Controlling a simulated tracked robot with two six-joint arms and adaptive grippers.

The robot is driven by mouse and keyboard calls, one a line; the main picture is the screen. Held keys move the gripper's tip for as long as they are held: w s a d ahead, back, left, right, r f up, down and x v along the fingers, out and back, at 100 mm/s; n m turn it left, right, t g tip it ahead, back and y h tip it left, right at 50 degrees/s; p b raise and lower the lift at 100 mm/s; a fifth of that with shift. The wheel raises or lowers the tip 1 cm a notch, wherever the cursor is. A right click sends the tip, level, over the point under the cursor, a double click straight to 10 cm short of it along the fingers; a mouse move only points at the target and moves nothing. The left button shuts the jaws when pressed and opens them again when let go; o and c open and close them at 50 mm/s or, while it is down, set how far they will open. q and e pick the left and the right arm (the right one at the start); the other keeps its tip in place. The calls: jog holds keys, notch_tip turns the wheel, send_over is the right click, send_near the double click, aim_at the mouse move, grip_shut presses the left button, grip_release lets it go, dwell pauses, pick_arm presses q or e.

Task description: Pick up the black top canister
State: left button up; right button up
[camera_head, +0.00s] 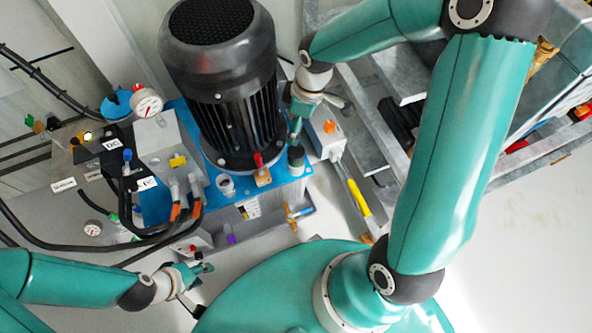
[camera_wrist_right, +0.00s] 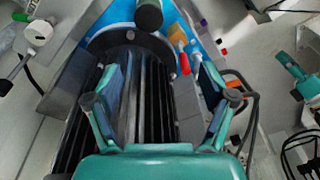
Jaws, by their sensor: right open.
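The black top canister (camera_head: 296,157) is a small upright cylinder with a dark cap, on the blue pump deck at the right foot of the motor. In the right wrist view a dark round cap, which looks like this canister (camera_wrist_right: 149,14), is at the top edge, beyond the fingertips. My right gripper (camera_wrist_right: 161,72) is open and empty, with the ribbed motor housing behind its fingers. In the head view the right gripper (camera_head: 299,124) is beside the motor, just above the canister in the picture. My left gripper (camera_head: 200,287) looks open and empty at the lower left, away from the canister.
The large black motor (camera_head: 225,85) stands close left of the right gripper. A red-handled valve (camera_head: 260,165) and a grey box with an orange knob (camera_head: 328,138) flank the canister. Gauges, hoses and a valve block (camera_head: 168,150) fill the left. A metal frame (camera_head: 365,130) stands right.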

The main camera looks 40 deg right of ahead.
jog(key=d+b, duration=0.1)
jog(key=d, duration=0.1)
jog(key=b, duration=0.3)
send_near(296, 151)
jog(key=shift+n, duration=0.4)
jog(key=f, duration=0.5)
jog(key=shift+w+a+f, duration=0.2)
jog(key=shift+w+a, duration=0.05)
jog(key=f+b, duration=0.1)
jog(key=f, duration=0.2)
jog(key=f+b, duration=0.1)
jog(key=f, duration=0.1)
jog(key=shift+w+a+b, duration=0.25)
jog(key=shift+a+b, duration=0.1)
pick_arm(q)
notch_tip(296, 151, down, 8)
pick_arm(e)
grip_shut()
